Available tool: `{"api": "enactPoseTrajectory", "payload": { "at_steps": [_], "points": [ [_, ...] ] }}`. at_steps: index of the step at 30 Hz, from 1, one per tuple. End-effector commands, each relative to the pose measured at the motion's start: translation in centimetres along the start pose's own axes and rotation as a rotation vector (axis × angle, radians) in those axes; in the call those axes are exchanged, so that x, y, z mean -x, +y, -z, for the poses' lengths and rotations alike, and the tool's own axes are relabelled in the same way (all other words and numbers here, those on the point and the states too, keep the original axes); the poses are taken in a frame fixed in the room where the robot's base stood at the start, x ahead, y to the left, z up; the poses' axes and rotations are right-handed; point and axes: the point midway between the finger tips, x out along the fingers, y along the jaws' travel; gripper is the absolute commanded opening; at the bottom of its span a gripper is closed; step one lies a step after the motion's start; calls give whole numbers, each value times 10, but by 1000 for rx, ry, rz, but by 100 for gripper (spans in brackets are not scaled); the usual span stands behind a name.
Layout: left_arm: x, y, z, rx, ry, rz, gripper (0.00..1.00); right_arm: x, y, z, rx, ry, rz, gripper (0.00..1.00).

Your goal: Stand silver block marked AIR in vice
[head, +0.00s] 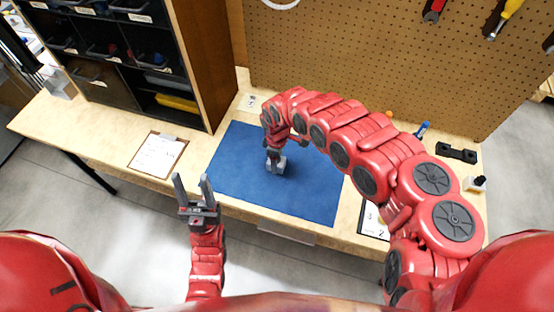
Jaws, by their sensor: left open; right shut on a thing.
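My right gripper (274,153) points down over the blue mat, shut on a small silver-grey block (277,166). No AIR marking is legible at this size. The fingers partly cover the block, and I cannot tell whether it touches the mat or something beneath it. I cannot make out a vice for certain; part of the grey shape under the gripper may belong to it. My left gripper (192,190) is open and empty, pointing up in front of the table's front edge, away from the block.
The blue mat (235,170) is mostly clear. A clipboard (158,154) lies left of it, another sheet (372,222) right. A black part (456,152), a small white-and-black item (474,184) and a blue item (422,130) are at right. A bin shelf (190,60) and pegboard (340,50) stand behind.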

Motion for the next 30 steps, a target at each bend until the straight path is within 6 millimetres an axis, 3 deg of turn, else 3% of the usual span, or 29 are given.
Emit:
{"api": "enactPoseTrajectory", "payload": {
  "at_steps": [10, 11, 15, 24, 30],
  "points": [
    [3, 0, 0, 0, 0, 0, 50, -4, 0, 0, 0, 0, -1, 0],
    [3, 0, 0, 0, 0, 0, 50, -4, 0, 0, 0, -1, -1, 59],
    [2, 0, 0, 0, 0, 0, 50, -3, 0, 0, 0, -1, 0, 84],
    [1, 0, 0, 0, 0, 0, 50, -2, 0, 0, 0, -1, 0, 87],
    [2, 0, 0, 0, 0, 0, 50, 12, 1, 0, -1, 0, -2, 87]
  ]
}}
